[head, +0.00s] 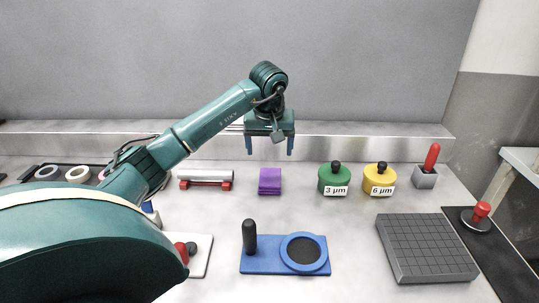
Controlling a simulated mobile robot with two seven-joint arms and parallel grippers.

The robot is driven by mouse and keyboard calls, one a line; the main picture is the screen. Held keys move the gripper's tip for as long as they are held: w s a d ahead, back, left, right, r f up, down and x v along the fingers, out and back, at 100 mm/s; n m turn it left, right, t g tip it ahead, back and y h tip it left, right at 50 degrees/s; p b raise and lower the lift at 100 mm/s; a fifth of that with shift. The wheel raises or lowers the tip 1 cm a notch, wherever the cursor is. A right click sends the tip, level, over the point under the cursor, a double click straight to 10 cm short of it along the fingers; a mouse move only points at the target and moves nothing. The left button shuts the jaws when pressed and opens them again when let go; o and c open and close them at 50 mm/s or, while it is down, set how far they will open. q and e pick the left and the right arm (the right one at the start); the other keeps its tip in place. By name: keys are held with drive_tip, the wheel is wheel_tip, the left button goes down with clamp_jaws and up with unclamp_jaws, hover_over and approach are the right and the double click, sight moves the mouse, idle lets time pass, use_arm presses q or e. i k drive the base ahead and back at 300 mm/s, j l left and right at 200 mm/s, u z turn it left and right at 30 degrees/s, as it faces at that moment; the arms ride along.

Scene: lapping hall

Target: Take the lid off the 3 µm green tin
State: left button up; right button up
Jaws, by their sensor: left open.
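The green tin (334,183) stands upright on the bench, right of the middle, with a white "3 µm" label on its front. Its green lid (335,171) with a black knob sits on top. My left gripper (270,150) is open and empty, pointing down, to the left of the green tin and above the level of its lid. It hangs above and behind a purple block. My right gripper is not in view.
A yellow "6 µm" tin (379,181) stands close right of the green one. A purple block (270,182), a blue plate with black handle (285,262), a grey grooved plate (427,250) and a red-handled grey block (426,178) are nearby. Bare bench lies before the tins.

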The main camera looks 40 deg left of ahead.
sight(334, 174)
drive_tip(key=k+l, duration=0.75)
drive_tip(key=l, duration=0.2)
